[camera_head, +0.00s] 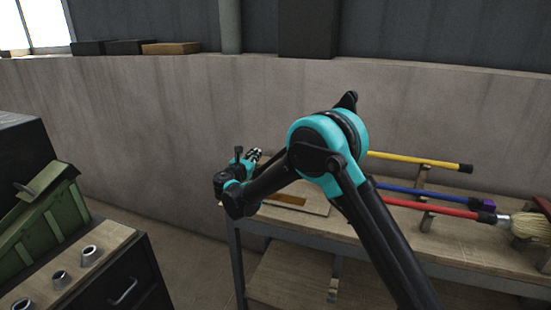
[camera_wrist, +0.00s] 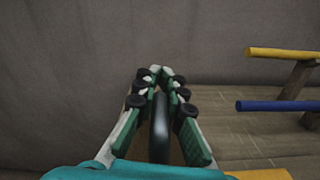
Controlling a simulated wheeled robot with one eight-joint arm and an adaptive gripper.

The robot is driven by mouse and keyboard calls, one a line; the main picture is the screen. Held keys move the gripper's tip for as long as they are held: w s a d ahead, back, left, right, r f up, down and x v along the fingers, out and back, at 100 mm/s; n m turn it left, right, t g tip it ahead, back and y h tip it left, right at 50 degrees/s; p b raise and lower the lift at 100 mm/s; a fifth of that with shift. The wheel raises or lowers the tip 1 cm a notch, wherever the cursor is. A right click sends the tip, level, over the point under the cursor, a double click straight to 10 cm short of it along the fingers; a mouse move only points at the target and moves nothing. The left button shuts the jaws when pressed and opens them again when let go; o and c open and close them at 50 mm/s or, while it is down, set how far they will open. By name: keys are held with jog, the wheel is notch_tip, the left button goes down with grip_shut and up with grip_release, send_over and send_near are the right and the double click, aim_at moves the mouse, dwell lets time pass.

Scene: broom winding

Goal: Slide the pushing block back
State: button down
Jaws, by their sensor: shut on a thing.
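My gripper (camera_head: 256,155) shows in the head view beyond the left end of the workbench, in front of the wall. In the wrist view my gripper (camera_wrist: 160,75) has its green-padded fingers closed around a dark rounded bar (camera_wrist: 160,125). The bar stands between the fingers and runs toward the camera. I cannot tell whether this bar is part of the pushing block. A flat light board with a brown strip (camera_head: 300,202) lies on the workbench (camera_head: 450,246), partly hidden by my arm. No separate block can be made out.
Broom sticks in yellow (camera_head: 415,158), blue (camera_head: 420,192) and red (camera_head: 430,206) rest on wooden supports at right. A bristle head (camera_head: 531,228) is at the far right. A green bin (camera_head: 45,222) and several metal rings (camera_head: 60,277) sit on the left cabinet. The wall stands close behind.

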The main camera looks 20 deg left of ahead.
jog(key=a, duration=0.5)
jog(key=shift+s, duration=0.15)
jog(key=shift+a, duration=0.1)
jog(key=c, duration=1.6)
grip_release()
jog(key=s, duration=1.2)
jog(key=shift+d, duration=0.25)
